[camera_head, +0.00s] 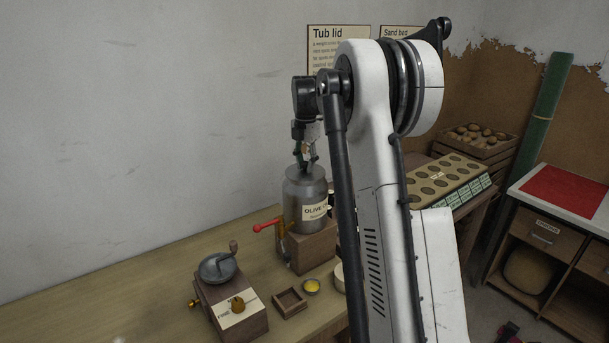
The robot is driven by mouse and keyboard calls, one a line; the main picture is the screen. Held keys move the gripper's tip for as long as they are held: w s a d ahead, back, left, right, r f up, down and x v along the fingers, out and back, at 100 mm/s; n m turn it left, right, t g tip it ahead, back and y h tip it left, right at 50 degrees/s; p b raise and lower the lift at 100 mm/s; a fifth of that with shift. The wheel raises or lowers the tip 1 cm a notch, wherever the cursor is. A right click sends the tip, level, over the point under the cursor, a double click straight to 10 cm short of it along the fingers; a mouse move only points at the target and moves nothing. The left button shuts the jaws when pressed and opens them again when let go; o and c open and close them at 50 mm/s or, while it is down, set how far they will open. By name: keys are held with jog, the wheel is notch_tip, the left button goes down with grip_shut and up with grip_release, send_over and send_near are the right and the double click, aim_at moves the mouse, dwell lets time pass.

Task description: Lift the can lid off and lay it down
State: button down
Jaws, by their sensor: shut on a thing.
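A grey metal can (298,205) with a label starting "OLIVE" stands upright on a wooden block (311,250) on the bench. Its lid (306,173) shows as the grey top of the can, and I see no clear gap below it. My gripper (305,162) points down from above and is shut on the lid at its top. The grip itself is small and hard to make out. My arm hides the right side of the can and block.
A red-handled tap (267,226) sticks out left of the block. A wooden box with a grey bowl (218,267), a small square tray (289,303) and a yellow-filled dish (311,286) stand in front. The bench (120,290) is largely clear at left.

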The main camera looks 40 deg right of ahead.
jog(key=shift+r+p, duration=0.45)
jog(key=shift+r, duration=0.6)
jog(key=shift+r+p, duration=1.15)
jog(key=shift+r, duration=1.3)
jog(key=shift+a+f, duration=0.1)
